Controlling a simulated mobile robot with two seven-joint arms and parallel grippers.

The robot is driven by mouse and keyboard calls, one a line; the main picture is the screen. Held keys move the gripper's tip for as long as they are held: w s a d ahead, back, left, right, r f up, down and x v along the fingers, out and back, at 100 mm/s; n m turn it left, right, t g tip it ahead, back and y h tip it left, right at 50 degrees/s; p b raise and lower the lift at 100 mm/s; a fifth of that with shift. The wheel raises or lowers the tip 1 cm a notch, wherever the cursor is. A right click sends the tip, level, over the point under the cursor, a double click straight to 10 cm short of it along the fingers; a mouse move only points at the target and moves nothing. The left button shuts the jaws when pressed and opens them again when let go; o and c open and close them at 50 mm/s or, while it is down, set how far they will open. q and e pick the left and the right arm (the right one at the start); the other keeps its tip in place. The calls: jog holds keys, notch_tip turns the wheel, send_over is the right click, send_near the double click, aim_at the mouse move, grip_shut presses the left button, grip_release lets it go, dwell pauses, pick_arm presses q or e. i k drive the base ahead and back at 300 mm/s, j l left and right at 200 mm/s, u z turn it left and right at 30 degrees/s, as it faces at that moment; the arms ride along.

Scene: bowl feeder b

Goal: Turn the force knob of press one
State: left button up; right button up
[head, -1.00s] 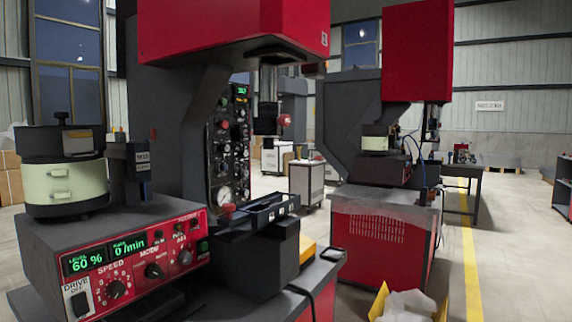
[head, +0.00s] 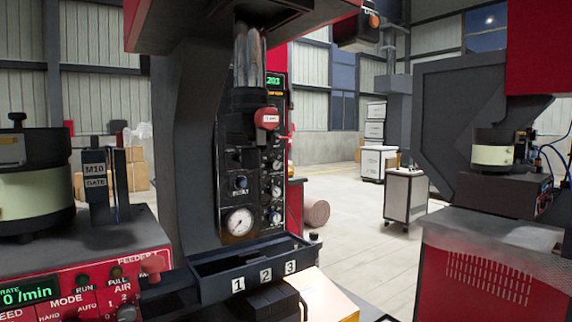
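The near press (head: 185,130), apparently press one, stands left of centre in the head view, with a red top and dark frame. Its tall dark control panel (head: 294,205) is partly hidden behind the ram (head: 248,65) and frame. The panel carries a green display (head: 273,79), a white round gauge (head: 239,222) and several small knobs, among them a blue-tipped one (head: 240,183). Knob labels are too small to read, so I cannot tell which is the force knob. Neither gripper is in view.
A dark tray (head: 225,266) marked 1, 2, 3 juts out below the panel. A red-fronted feeder box (head: 80,290) with a bowl (head: 36,195) stands at left. A second press (head: 450,115) on a red cabinet (head: 470,275) is at right. Open floor lies between the presses.

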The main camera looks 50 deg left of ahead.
aim_at(275, 166)
jog(key=i+l+u, duration=0.1)
jog(key=i+u, duration=0.3)
jog(key=i+l+u, duration=0.2)
jog(key=u, duration=0.2)
jog(key=i+l+u, duration=0.55)
jog(key=u, duration=0.3)
jog(key=l, duration=0.1)
